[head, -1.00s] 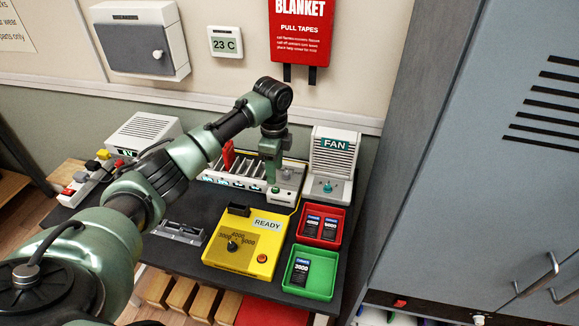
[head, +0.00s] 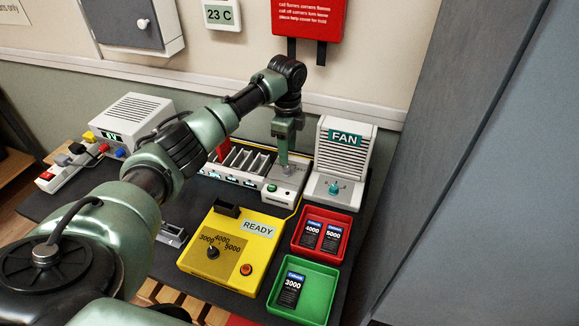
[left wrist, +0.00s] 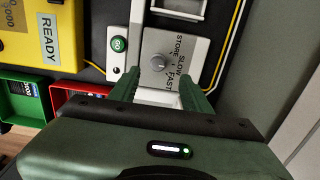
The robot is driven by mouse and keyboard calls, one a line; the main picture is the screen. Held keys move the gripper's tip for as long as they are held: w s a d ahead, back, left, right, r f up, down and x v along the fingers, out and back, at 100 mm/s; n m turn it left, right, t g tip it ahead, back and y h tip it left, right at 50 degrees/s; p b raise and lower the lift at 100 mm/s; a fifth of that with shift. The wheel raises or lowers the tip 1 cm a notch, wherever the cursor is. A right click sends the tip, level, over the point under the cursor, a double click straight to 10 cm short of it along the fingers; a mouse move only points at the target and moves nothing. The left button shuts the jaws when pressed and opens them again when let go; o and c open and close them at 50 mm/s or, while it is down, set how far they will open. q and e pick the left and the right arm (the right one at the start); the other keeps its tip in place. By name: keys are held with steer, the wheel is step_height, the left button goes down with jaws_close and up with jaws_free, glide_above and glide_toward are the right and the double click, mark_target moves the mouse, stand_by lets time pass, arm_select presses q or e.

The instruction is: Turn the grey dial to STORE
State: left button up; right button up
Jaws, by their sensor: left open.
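The grey dial (left wrist: 157,63) is a round knob on a light grey plate marked STORE, SLOW and FAST, seen in the left wrist view. I cannot tell surely which mark it points at. In the head view the plate (head: 292,180) is at the right end of the white rack (head: 250,186), and my gripper largely hides the dial. My left gripper (head: 286,160) is open and points down over the plate. In the left wrist view its two fingers stand apart, one to each side below the dial, with nothing between them. My right gripper is not in view.
A green GO button (left wrist: 119,44) is beside the plate. The FAN unit (head: 341,160) stands close on the right. In front are a yellow READY box (head: 215,262), a red tray (head: 318,254) and a green tray (head: 318,305). A red upright piece is in the rack.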

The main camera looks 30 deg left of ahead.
mark_target(287, 168)
arm_select(q)
steer(key=f+p, duration=0.1)
steer(key=f, duration=0.5)
steer(key=shift+s+f, duration=0.2)
steer(key=shift+r, duration=0.1)
jaws_close()
